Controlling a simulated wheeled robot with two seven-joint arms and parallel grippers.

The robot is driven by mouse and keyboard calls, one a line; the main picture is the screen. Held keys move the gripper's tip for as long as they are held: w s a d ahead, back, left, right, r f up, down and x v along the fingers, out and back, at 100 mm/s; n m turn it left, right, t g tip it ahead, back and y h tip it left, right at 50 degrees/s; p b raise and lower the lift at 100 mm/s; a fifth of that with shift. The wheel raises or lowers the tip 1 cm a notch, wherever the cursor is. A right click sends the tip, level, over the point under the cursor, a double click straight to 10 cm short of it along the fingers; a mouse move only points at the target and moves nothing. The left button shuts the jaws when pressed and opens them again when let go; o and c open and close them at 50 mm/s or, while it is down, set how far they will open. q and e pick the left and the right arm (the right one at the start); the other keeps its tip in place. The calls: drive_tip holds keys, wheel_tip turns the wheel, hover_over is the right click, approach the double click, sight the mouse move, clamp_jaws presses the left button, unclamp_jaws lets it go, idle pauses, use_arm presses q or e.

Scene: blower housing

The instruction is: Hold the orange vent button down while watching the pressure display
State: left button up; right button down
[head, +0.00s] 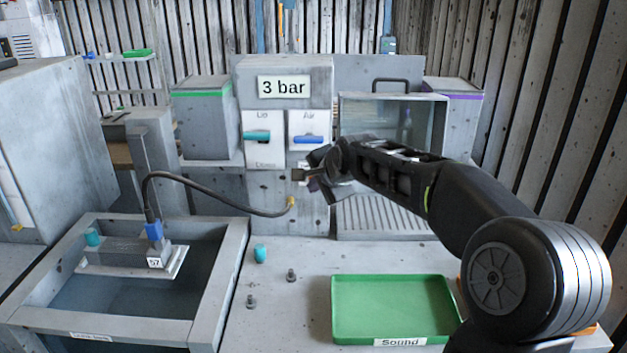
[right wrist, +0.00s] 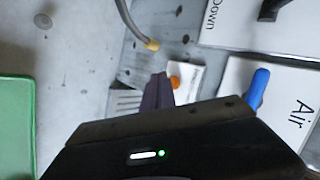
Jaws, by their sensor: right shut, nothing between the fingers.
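The pressure display (head: 284,87) reads "3 bar" on the grey panel. The orange vent button (right wrist: 174,82) shows in the right wrist view beside a small white label, partly covered by my fingers. In the head view it is hidden behind my right gripper (head: 303,177). My right gripper is shut and empty at the lower part of the panel, below the levers. In the right wrist view its closed fingertips (right wrist: 159,78) are right beside the button; I cannot tell whether they touch or press it. My left gripper is not in view.
Above my gripper are a teal lever (head: 257,136) marked "Lid" and a blue lever (head: 308,139) marked "Air". A hose with a brass end (head: 291,202) hangs close by. A green tray (head: 393,308) and a water tank (head: 215,290) stand in front.

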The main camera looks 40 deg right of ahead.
drive_tip(key=shift+w+d, duration=0.25)
drive_tip(key=shift+w, duration=0.05)
drive_tip(key=shift+w+d+b, duration=0.2)
drive_tip(key=shift+w+b, duration=0.1)
drive_tip(key=shift+b, duration=0.1)
idle(0.6)
drive_tip(key=shift+s+a, duration=0.1)
idle(2.8)
drive_tip(key=shift+s+a+b, duration=0.35)
drive_tip(key=shift+s+a, duration=0.05)
drive_tip(key=shift+s, duration=0.15)
drive_tip(key=s+a+b, duration=0.1)
drive_tip(key=s, duration=0.1)
drive_tip(key=s+a+b, duration=0.1)
drive_tip(key=s+a, duration=0.1)
idle(0.5)
